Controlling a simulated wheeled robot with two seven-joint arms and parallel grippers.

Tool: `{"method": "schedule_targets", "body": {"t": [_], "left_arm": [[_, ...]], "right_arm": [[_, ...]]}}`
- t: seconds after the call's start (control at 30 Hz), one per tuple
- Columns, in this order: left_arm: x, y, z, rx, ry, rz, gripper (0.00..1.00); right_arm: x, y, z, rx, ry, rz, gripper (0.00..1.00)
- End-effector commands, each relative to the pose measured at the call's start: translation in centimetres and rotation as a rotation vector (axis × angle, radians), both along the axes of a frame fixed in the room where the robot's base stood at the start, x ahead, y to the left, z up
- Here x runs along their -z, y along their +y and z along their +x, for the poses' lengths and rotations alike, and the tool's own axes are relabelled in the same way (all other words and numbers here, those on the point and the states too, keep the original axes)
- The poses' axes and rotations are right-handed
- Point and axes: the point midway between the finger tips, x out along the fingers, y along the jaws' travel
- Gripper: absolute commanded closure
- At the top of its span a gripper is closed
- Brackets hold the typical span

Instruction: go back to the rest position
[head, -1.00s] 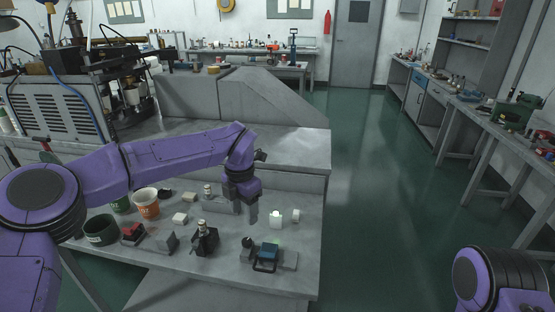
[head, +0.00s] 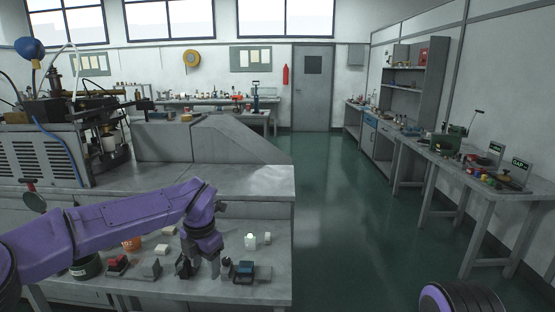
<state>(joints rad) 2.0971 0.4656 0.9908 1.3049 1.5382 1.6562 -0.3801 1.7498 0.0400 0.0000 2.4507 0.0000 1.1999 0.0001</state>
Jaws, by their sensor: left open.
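My left arm reaches in from the left over the near workbench (head: 275,285). My left gripper (head: 205,268) points down above the bench's small items, and its jaws are open with nothing seen between them. Only a rounded purple part of my right arm shows at the bottom right; the right gripper is out of the picture.
An orange cup (head: 131,244) is partly hidden behind my left arm. A grey machine (head: 45,150) stands behind. Green floor is clear right of the bench; side tables (head: 480,195) line the right wall.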

Motion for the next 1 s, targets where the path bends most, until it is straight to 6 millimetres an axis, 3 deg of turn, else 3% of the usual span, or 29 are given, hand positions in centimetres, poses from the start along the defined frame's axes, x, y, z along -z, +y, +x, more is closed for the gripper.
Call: {"method": "schedule_targets", "body": {"t": [0.27,0.43,0.57,0.67,0.77,0.9,1.0], "left_arm": [[3.4,1.1,0.7,0.114,-0.124,0.225,0.43],[8.6,2.5,-0.2,0.305,-0.199,0.455,0.43],[14.2,3.1,-2.6,0.554,-0.235,0.631,0.43],[19.3,3.5,-6.0,0.808,-0.241,0.728,0.43],[25.1,4.0,-11.8,1.127,-0.211,0.768,0.43],[31.2,5.8,-22.7,1.555,-0.11,0.697,0.43],[33.2,7.9,-30.1,1.775,-0.007,0.609,0.43]], "right_arm": [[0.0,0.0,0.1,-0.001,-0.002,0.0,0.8],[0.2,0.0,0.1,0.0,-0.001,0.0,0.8],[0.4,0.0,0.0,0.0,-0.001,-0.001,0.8],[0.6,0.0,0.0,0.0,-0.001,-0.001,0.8],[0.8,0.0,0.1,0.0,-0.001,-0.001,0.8],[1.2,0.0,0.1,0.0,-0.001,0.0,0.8],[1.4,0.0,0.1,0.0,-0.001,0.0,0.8]]}}
